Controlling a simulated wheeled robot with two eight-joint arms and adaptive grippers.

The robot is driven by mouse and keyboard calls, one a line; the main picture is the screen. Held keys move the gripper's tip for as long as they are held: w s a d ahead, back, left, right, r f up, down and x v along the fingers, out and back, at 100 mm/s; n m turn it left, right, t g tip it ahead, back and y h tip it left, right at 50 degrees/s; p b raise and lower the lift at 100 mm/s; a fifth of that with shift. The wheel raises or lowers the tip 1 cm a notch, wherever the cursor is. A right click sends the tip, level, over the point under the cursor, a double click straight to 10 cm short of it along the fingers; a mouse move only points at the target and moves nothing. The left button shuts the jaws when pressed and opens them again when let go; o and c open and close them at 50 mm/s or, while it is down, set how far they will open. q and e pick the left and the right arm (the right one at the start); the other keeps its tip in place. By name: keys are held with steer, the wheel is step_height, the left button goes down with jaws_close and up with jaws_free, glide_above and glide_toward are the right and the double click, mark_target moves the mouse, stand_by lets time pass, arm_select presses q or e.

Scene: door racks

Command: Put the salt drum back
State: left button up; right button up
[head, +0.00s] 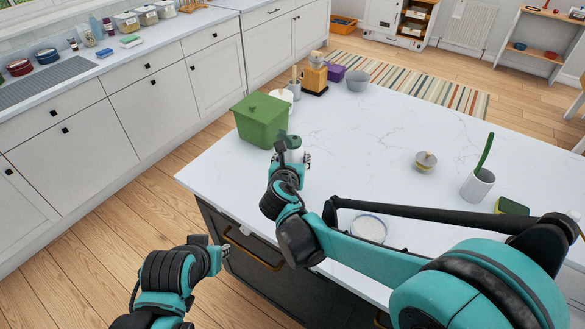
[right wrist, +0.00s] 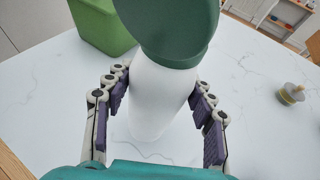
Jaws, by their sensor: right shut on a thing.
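The salt drum, a white cylinder with a dark green lid, is in my right gripper near the left end of the island counter (head: 340,130). It shows in the head view (head: 293,143) and fills the middle of the right wrist view (right wrist: 160,95). My right gripper (head: 291,160) is shut on its white body, with one finger on each side. The drum looks upright. I cannot tell whether its base touches the counter. My left gripper (head: 219,256) is low, beside the island and over the floor. Its fingers are too small to read.
A green lidded box (head: 262,122) stands just behind and left of the drum. A small lidded pot (head: 426,161) is to the right. The counter's middle is clear.

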step_height(320, 180, down, 4)
steer(key=shift+r+b, duration=0.2)
steer(key=shift+b, duration=0.45)
steer(key=shift+f, duration=0.1)
steer(key=o, duration=1.6)
steer(key=shift+o, duration=0.2)
